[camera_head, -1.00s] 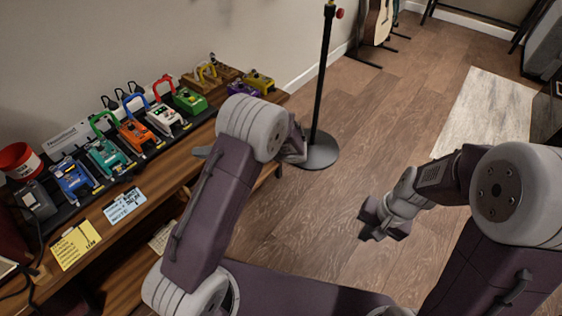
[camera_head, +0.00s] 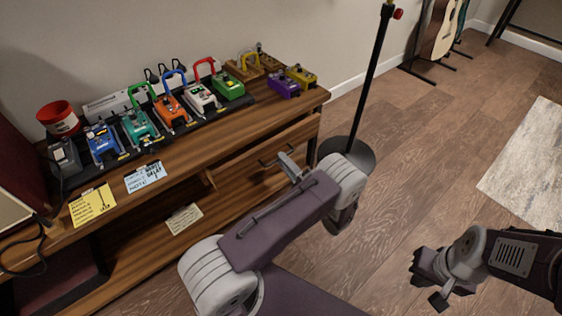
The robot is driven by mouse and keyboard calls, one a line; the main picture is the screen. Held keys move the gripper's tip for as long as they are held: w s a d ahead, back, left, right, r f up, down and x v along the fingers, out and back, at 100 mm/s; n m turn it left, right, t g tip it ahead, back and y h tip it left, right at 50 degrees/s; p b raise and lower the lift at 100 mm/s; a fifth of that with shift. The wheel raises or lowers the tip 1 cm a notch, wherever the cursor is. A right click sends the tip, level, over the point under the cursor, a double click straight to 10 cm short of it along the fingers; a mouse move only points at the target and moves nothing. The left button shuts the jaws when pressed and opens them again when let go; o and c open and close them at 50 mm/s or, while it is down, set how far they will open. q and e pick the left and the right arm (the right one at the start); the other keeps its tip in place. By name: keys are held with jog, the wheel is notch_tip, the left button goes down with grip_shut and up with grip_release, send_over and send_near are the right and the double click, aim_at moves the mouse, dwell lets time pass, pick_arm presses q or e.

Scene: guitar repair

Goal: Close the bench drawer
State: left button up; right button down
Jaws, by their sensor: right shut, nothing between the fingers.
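The bench drawer (camera_head: 245,158) is at the right end of the wooden bench, below its top. Its front stands out a little from the bench, with a pale side edge showing at its left end. A dark bar handle (camera_head: 268,160) is on the front. The grey tip of my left gripper (camera_head: 288,165) shows beside the handle, mostly hidden behind my own arm. I cannot tell whether it touches the handle or drawer. My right gripper (camera_head: 430,288) is shut and empty over the floor at the lower right, away from the bench.
Several pedals (camera_head: 172,108) stand on the bench top with a red cup (camera_head: 60,122). Yellow (camera_head: 93,206) and blue (camera_head: 145,177) notes hang at its front edge. A stand with a round base (camera_head: 352,149) is just right of the drawer.

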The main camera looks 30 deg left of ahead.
pick_arm(q)
jog(key=shift+x, duration=0.95)
grip_shut()
jog(key=shift+a, duration=0.1)
dwell(0.6)
